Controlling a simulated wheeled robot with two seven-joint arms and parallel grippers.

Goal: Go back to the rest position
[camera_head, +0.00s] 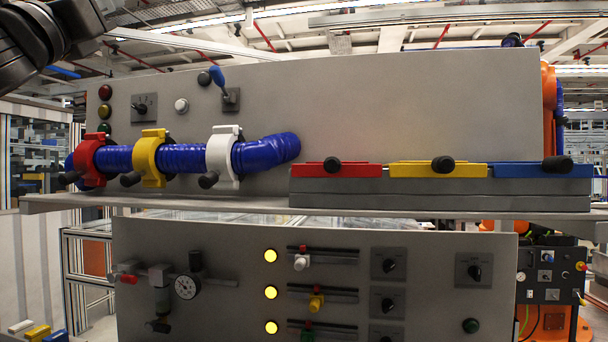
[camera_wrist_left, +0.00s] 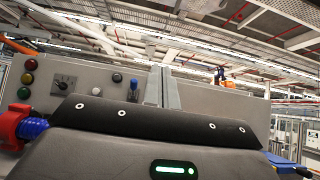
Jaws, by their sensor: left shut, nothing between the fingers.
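My left arm (camera_head: 40,38) shows as dark rounded parts at the top left corner of the head view, above and left of the grey panel. In the left wrist view the dark body of my left gripper (camera_wrist_left: 150,130), with a lit green bar, fills the lower middle. The gripper is shut and empty. My right gripper is in neither view.
The upper grey panel (camera_head: 420,105) carries a blue hose (camera_head: 268,152) with red (camera_head: 90,160), yellow (camera_head: 149,158) and white (camera_head: 222,157) clamps. A shelf (camera_head: 250,203) runs below it. The lower panel (camera_head: 420,312) holds a gauge, knobs and yellow lamps.

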